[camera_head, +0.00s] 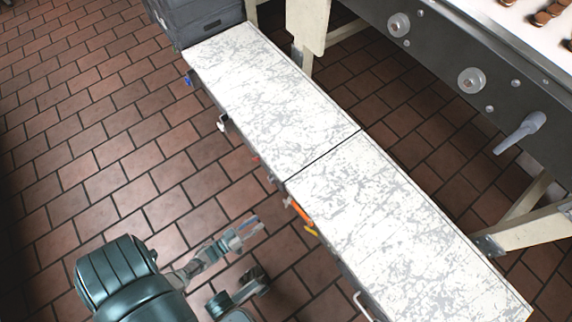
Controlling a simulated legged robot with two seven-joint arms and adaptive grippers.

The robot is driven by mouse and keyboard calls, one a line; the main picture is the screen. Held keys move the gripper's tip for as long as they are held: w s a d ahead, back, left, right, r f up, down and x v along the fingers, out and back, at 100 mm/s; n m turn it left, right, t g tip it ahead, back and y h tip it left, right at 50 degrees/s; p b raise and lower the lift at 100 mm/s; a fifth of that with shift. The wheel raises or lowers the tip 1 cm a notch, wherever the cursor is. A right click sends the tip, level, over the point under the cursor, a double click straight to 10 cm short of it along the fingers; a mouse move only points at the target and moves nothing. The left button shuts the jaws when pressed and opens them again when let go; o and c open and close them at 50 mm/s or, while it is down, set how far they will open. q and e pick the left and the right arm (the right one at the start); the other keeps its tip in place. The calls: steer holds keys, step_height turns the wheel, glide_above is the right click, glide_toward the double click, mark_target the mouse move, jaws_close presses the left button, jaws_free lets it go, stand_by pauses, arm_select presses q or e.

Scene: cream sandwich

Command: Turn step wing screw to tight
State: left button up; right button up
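The step is a long platform in two white, grey-flecked sections (275,85) (400,230), meeting at a dark seam. Small fittings show along its left side: a blue one (188,80), a white one (221,123), an orange one (299,209) and a yellow one (311,230). I cannot tell which is the wing screw. My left gripper (246,231) is left of the orange fitting, apart from it in the picture. Its fingers look parted, with nothing seen between them. My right gripper cannot be made out.
A dark machine panel with round knobs (471,80) and a grey lever (520,132) stands at upper right. Pale legs (528,228) support it. A dark grey crate (205,20) is beyond the step's far end. Brown tiled floor (110,140) is clear to the left.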

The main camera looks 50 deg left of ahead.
mark_target(286, 203)
arm_select(q)
steer(key=w+d+b, duration=0.1)
steer(key=w+b, duration=0.1)
steer(key=w, duration=1.1)
steer(key=shift+d, duration=0.15)
steer(key=shift+c, duration=0.2)
jaws_close()
